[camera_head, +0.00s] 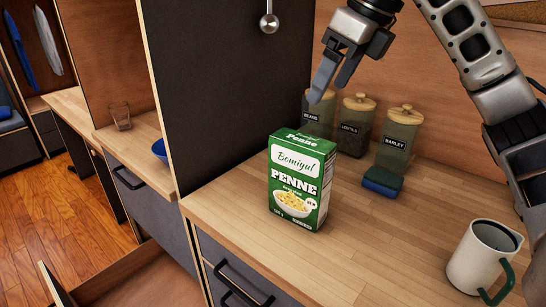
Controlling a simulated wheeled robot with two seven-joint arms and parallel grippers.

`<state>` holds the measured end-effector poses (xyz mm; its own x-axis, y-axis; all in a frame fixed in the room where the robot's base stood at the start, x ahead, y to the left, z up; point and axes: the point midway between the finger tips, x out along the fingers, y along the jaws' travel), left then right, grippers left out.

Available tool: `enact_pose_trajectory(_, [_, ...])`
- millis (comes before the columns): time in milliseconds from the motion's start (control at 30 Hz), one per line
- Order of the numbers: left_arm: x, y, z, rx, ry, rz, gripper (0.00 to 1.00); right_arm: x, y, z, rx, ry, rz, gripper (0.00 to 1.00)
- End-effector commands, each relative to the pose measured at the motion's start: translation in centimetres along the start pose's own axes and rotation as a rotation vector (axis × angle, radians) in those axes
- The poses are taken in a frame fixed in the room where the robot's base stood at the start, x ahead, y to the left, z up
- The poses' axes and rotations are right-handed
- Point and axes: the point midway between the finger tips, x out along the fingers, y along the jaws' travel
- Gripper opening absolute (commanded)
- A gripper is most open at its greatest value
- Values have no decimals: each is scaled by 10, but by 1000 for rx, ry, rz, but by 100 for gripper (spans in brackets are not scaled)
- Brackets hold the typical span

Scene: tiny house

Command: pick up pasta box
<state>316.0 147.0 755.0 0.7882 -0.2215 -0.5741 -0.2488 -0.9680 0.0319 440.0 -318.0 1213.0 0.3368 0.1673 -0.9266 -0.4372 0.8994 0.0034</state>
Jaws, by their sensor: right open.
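The pasta box (300,180) is green and white with "Bomiyul Penne" on its front. It stands upright on the wooden counter, near the counter's left side. My right gripper (328,84) is open and empty. It hangs above and slightly right of the box in the picture, apart from it, with its fingers pointing down and left. My right arm comes in from the top right. My left gripper is not in the picture.
Glass jars of beans, lentils (356,125) and barley (397,139) stand behind the box. A blue sponge (382,181) lies before the barley jar. A white mug (480,257) stands at front right. A dark panel (235,85) rises at left. The counter's front middle is clear.

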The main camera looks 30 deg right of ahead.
Motion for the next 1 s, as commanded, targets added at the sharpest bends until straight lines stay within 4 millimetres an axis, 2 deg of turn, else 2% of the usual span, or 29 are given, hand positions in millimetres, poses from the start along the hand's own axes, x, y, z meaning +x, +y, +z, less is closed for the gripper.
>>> enact_pose_trajectory(67, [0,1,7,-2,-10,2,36,8,1,-1,-2,1,2,76])
enact_pose_trajectory(200, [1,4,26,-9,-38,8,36,36,1,-2,-1,5,5,76])
enact_pose_trajectory(300, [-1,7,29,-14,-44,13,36,57,0,-2,0,5,4,76])
enact_pose_trajectory(500, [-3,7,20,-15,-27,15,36,92,0,-1,-1,3,1,76])
enact_pose_trajectory(767, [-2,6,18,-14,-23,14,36,111,-1,-2,0,2,1,76])
enact_pose_trajectory(1000, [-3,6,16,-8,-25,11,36,146,-4,-7,-1,4,3,76])
